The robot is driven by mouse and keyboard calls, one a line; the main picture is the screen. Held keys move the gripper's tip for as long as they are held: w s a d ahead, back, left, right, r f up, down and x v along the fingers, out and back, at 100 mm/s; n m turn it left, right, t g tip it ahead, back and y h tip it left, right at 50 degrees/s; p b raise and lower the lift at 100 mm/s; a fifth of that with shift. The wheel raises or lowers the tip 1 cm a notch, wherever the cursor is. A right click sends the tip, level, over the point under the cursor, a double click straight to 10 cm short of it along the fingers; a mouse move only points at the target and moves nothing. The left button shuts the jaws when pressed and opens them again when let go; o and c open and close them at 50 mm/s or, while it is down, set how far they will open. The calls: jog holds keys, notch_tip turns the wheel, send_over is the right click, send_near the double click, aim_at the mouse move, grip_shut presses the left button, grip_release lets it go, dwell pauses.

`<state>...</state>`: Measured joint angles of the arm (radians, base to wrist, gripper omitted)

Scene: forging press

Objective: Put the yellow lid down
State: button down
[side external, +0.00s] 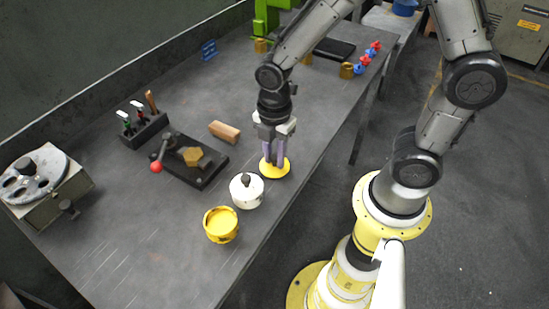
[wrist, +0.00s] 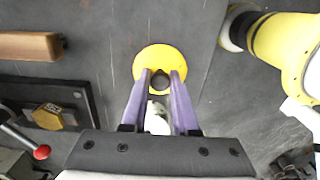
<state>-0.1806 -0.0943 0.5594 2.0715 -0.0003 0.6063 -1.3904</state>
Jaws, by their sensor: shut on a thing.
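The yellow lid (side external: 270,172) is a round disc with a dark knob, in front of the table's right edge side of the white pot. My gripper (side external: 273,160) points down with its purple fingers shut on the lid's knob. The wrist view shows the lid (wrist: 160,55) at the tips of my gripper (wrist: 161,78), with the knob between them. The lid is level and at or very close to the tabletop; I cannot tell whether it touches. The yellow pot (side external: 221,231) stands open towards the front, with no lid on it.
The white pot (side external: 247,195) with a dark-knobbed lid stands between the yellow lid and yellow pot. A wooden block (side external: 224,132) and a black fixture with a red-knobbed lever (side external: 205,172) lie to the left. The grey table (side external: 165,255) has bare room at the front.

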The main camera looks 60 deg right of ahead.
jog(key=shift+f, duration=0.65)
jog(key=shift+f, duration=0.15)
jog(key=c, duration=0.7)
grip_release()
